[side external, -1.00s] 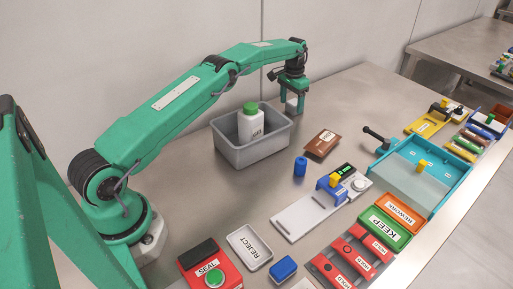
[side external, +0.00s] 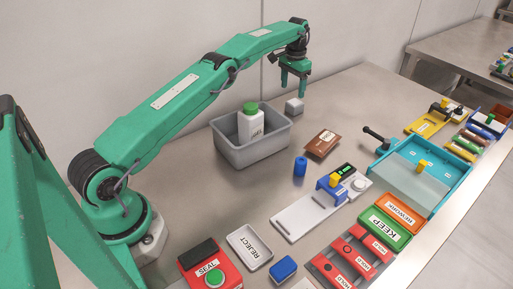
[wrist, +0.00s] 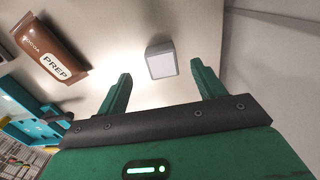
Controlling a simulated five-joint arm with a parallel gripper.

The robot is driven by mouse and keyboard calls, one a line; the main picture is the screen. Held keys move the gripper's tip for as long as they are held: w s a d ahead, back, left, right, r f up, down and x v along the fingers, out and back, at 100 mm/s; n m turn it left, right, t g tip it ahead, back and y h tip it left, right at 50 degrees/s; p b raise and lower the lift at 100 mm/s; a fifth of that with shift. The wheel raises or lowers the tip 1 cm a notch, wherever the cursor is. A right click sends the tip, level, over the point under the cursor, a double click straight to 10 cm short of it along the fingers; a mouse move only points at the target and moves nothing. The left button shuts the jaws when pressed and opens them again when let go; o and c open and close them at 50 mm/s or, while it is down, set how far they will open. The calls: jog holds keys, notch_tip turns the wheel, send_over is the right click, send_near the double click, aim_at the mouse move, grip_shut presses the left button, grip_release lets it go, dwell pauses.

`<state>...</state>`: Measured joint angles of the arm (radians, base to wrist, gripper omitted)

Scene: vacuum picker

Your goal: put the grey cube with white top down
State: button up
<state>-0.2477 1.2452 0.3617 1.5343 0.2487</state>
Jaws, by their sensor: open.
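The grey cube with white top (side external: 294,105) rests on the metal table, just behind the right end of the grey bin. My gripper (side external: 293,92) is open and empty in the side view, raised above the cube and apart from it. In the wrist view the cube (wrist: 161,61) lies beyond the gap between my two spread green fingers (wrist: 160,85), with its pale top face showing. Nothing is between the fingers.
A grey bin (side external: 262,156) holds a white bottle with a green cap (side external: 251,122). The table right of the cube is clear.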

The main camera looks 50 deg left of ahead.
jog(key=shift+d+r, duration=0.2)
jog(key=shift+r, duration=0.45)
jog(key=s+d+r+t, duration=0.1)
jog(key=s+d+r, duration=0.2)
jog(key=s+r, duration=0.3)
jog(key=s+d+r+t, duration=0.1)
jog(key=s+d+r, duration=0.25)
jog(key=r, duration=0.45)
jog(key=s+d+r+t, duration=0.1)
jog(key=s+d+r, duration=0.2)
jog(key=s+r, duration=0.3)
jog(key=s+d+r+t, duration=0.15)
jog(key=s+d, duration=0.25)
jog(key=s, duration=0.9)
jog(key=s+d+f, duration=0.1)
jog(key=s+f, duration=0.2)
jog(key=s, duration=0.4)
jog(key=s+d+f+t, duration=0.1)
jog(key=s+f, duration=0.2)
jog(key=s, duration=0.4)
jog(key=shift+s+d+f, duration=0.15)
jog(key=shift+d+f, duration=0.15)
